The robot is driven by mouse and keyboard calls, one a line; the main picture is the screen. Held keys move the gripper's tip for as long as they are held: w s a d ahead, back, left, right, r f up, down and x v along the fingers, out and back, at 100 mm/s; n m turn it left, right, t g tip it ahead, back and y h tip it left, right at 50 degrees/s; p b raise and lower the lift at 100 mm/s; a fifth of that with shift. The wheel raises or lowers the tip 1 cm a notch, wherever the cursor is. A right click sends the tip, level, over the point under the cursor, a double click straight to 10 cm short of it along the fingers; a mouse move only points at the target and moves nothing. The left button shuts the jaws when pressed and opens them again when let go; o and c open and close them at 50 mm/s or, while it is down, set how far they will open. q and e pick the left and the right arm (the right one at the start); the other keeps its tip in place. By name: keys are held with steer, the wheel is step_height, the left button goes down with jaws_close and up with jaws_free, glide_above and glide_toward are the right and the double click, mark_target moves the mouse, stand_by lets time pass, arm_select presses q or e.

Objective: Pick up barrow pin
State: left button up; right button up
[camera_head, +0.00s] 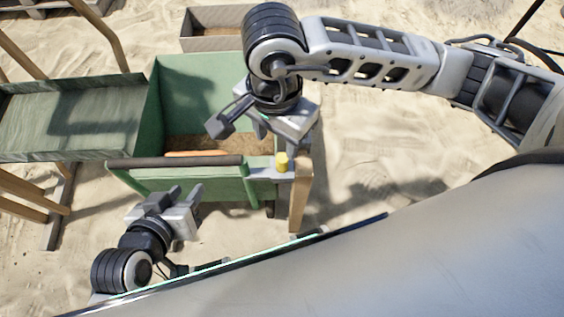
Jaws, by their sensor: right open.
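A small yellow peg (282,162), which may be the barrow pin, stands upright on a grey bracket at the near right corner of the green barrow (200,75). My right gripper (258,130) is open above the barrow's right side, a little up and left of the yellow peg and apart from it. The arm hides part of the barrow's far right corner. My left gripper (184,194) is low on the left, in front of the barrow's near side. Its fingers are apart, with nothing seen between them.
An orange object (195,153) lies inside the barrow behind its dark near rail (175,162). A green-grey tray table (70,125) adjoins on the left. A sand-filled box (215,28) stands behind. Open sand (390,150) lies to the right.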

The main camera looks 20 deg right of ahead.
mark_target(282, 158)
step_height(282, 158, down, 3)
steer(key=shift+f, duration=0.2)
steer(key=shift+s+d+f+b, duration=0.15)
steer(key=shift+f+b, duration=0.1)
steer(key=shift+f, duration=0.65)
steer(key=shift+w+d+f+b, duration=0.15)
steer(key=shift+f+b, duration=0.15)
steer(key=shift+f, duration=0.55)
steer(key=shift+s+d+f+b, duration=0.15)
steer(key=shift+f+b, duration=0.1)
steer(key=shift+f, duration=0.65)
jaws_close()
